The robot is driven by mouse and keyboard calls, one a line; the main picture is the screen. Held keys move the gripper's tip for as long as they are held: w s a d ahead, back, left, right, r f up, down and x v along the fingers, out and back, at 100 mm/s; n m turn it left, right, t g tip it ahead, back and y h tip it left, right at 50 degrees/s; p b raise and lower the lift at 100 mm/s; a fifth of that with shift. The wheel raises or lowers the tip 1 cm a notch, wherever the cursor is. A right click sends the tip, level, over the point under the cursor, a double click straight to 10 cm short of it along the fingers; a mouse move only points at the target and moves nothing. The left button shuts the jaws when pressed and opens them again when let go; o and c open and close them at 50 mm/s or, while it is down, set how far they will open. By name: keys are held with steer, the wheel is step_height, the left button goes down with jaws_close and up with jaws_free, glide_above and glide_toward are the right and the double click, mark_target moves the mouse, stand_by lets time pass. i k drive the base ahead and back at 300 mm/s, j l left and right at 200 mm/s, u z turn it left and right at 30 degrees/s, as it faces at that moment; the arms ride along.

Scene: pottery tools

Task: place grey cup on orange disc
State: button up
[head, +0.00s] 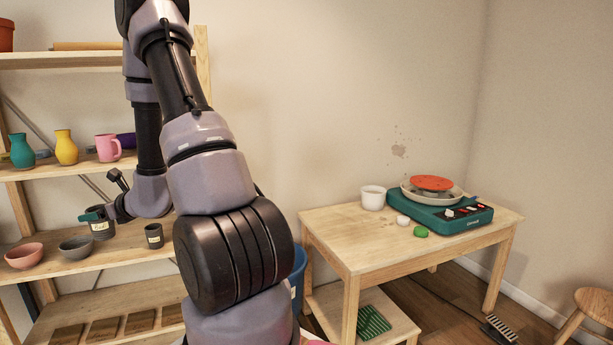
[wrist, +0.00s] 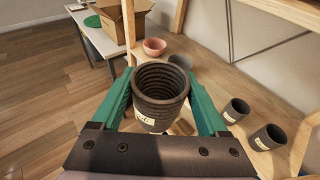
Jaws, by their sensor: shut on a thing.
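A dark grey ribbed cup with a pale label (wrist: 160,98) is between the two teal fingers of my gripper (wrist: 160,85), which is shut on it. In the head view the held cup (head: 103,229) is at the shelf unit on the left, upright or nearly so; I cannot tell whether its base touches the shelf board. The orange disc (head: 431,183) lies on top of the pottery wheel (head: 447,212), on the wooden table at the right, far from my gripper. Nothing stands on the disc.
Other dark cups (wrist: 236,110) (wrist: 268,137) stand right of the held cup. A pink bowl (head: 24,255) and a grey bowl (head: 76,247) share the shelf (head: 130,262). A white pot (head: 373,197) and a green lump (head: 421,232) are near the wheel.

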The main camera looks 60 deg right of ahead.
mark_target(432, 181)
steer(key=l+z, duration=0.1)
steer(key=z, duration=0.3)
steer(key=l+z, duration=0.1)
steer(key=z, duration=0.25)
steer(key=l+z, duration=0.15)
steer(key=z, duration=0.25)
steer(key=i+l, duration=0.1)
steer(key=l, duration=1.05)
steer(key=i+l, duration=0.15)
steer(key=l, duration=0.45)
steer(key=i+l, duration=0.1)
steer(key=l, duration=0.5)
steer(key=i+l, duration=0.1)
steer(key=l, duration=1.05)
steer(key=i+l, duration=0.15)
steer(key=l, duration=0.45)
